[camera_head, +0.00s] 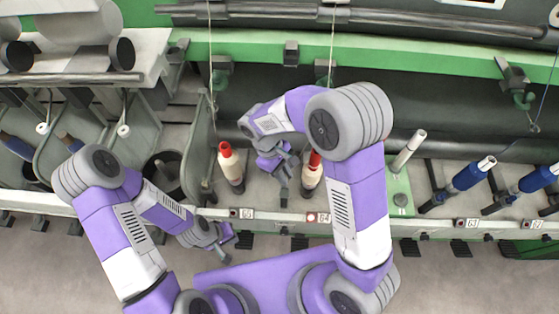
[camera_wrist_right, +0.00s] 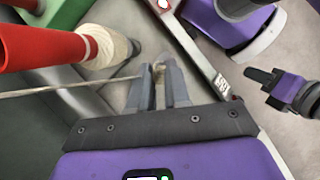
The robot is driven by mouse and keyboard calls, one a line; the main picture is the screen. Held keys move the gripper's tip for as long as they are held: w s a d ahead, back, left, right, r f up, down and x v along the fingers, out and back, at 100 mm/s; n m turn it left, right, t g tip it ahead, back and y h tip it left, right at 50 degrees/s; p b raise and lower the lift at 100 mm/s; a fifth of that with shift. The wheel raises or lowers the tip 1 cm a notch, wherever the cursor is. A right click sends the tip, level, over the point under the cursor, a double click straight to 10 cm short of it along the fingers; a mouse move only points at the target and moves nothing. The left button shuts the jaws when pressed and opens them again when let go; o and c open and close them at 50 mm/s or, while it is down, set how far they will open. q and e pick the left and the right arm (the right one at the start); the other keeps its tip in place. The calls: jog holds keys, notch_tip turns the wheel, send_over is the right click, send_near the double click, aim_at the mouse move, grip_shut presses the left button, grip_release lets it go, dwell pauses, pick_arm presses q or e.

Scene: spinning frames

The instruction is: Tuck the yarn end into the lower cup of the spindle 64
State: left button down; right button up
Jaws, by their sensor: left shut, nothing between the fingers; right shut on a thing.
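Spindle 64 carries a red tube with cream yarn (camera_head: 312,175), upright above the red-and-white 64 label (camera_head: 318,218), partly behind my right forearm. A red tube with cream yarn (camera_wrist_right: 105,48) fills the upper left of the right wrist view. My right gripper (camera_head: 283,185) is between the two red-topped bobbins. In the wrist view it (camera_wrist_right: 161,85) is shut on the yarn end (camera_wrist_right: 159,72), and the yarn strand (camera_wrist_right: 65,88) runs left from it. The lower cup cannot be made out. My left gripper (camera_head: 229,237) is shut and empty, low and left, below the rail.
A similar red-topped bobbin (camera_head: 231,168) stands at label 65 (camera_head: 242,213), left of my right gripper. A bare tube (camera_head: 409,150) and blue bobbins (camera_head: 468,177) stand to the right. A green rail (camera_head: 420,59) crosses behind. The grey floor (camera_head: 450,285) in front is clear.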

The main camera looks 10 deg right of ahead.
jog(key=shift+f, duration=0.1)
jog(key=shift+s+f, duration=0.15)
jog(key=shift+s, duration=0.1)
jog(key=shift+f+b, duration=0.2)
jog(key=shift+b, duration=0.2)
jog(key=shift+f+b, duration=1.6)
jog(key=shift+f, duration=0.2)
jog(key=shift+f+b, duration=0.75)
jog(key=shift+f, duration=0.5)
jog(key=o, duration=0.8)
